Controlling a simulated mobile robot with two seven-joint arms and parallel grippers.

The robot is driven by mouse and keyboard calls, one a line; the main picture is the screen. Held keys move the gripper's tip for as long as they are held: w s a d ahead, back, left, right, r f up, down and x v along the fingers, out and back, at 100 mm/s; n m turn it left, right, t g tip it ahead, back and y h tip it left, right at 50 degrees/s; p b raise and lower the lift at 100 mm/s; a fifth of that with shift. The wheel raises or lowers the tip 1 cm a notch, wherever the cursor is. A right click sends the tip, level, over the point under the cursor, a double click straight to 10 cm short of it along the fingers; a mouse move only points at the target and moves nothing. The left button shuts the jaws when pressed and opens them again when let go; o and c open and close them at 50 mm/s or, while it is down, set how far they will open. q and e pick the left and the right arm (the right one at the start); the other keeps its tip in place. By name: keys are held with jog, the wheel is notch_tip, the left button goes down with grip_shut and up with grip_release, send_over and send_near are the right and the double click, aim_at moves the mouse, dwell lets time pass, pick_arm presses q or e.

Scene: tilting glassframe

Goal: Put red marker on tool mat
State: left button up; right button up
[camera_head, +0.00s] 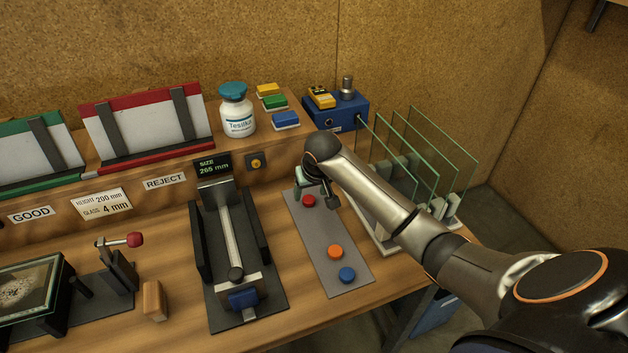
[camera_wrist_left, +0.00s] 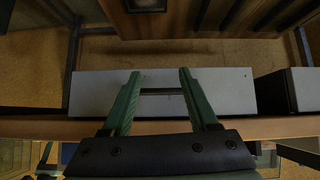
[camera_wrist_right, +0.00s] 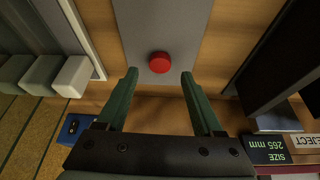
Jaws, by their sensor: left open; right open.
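The red marker (camera_head: 309,201) is a small round red disc on the far end of a grey mat (camera_head: 320,228), which is probably the tool mat. My right gripper (camera_head: 316,195) is open and empty, with its fingers pointing down at the far end of the mat. In the right wrist view the red marker (camera_wrist_right: 159,62) lies ahead of and between the open fingertips (camera_wrist_right: 159,73), and nothing is gripped. My left gripper (camera_wrist_left: 158,73) shows only in its own wrist view, open and empty, in front of a pale grey panel.
An orange disc (camera_head: 335,251) and a blue disc (camera_head: 347,274) lie nearer on the mat. A rack of upright glass panes (camera_head: 432,150) stands to the right, close to my right arm. A black sizing fixture (camera_head: 236,262) stands left of the mat.

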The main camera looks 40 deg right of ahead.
jog(key=v, duration=0.8)
jog(key=shift+s+r, duration=0.15)
jog(key=shift+r, duration=0.15)
